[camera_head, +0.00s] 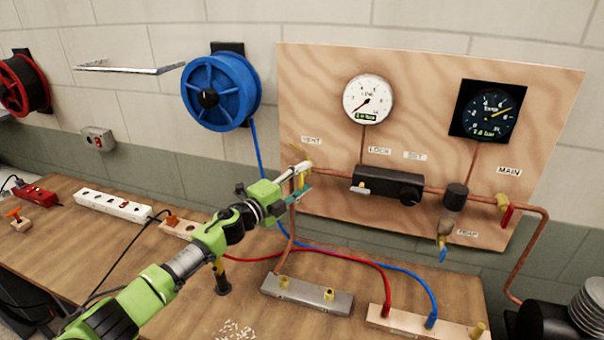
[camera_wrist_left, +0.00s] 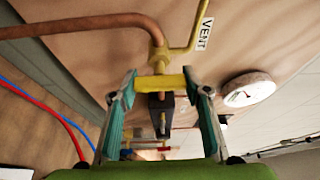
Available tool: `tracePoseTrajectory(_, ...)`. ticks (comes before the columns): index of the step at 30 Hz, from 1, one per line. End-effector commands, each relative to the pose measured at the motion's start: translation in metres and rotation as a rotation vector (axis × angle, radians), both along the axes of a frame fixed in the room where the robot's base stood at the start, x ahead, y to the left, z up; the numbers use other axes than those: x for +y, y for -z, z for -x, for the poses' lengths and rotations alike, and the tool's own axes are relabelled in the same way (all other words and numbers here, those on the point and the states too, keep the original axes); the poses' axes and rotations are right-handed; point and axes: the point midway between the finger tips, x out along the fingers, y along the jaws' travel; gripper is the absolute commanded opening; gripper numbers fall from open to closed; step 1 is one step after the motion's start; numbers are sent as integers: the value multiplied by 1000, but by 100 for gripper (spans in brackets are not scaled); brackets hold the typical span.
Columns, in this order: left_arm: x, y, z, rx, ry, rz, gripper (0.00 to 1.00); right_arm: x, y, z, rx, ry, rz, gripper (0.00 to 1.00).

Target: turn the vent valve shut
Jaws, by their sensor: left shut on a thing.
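The vent valve (camera_head: 304,158) is at the left edge of the plywood panel (camera_head: 430,85), below the VENT label (camera_head: 311,140). Its brass body (camera_wrist_left: 158,58) joins a copper pipe and a thin yellow tube in the left wrist view. Its yellow handle (camera_wrist_left: 160,83) lies crosswise between my fingers in that view. My left gripper (camera_wrist_left: 160,88) is shut on this handle, with one teal finger at each end. In the head view my left gripper (camera_head: 299,183) partly hides the valve and its handle. My right gripper is not in view.
The panel also carries a white gauge (camera_head: 367,99), a dark gauge (camera_head: 488,112), a black regulator block (camera_head: 388,186) and a red-handled MAIN valve (camera_head: 506,213). Red and blue hoses (camera_head: 387,268) cross the bench (camera_head: 250,318). A blue reel (camera_head: 221,92) hangs left of the panel.

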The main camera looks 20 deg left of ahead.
Motion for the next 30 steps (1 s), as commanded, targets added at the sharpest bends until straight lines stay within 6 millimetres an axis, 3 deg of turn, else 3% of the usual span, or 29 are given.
tracePoseTrajectory(19,0,2,0,-1,-1,-51,22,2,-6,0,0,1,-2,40)
tracePoseTrajectory(20,0,2,0,-1,-1,-51,51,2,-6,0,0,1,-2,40)
tracePoseTrajectory(21,0,2,0,-1,-1,-50,61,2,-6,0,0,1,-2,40)
tracePoseTrajectory(30,0,1,0,-2,0,-48,61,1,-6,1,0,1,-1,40)
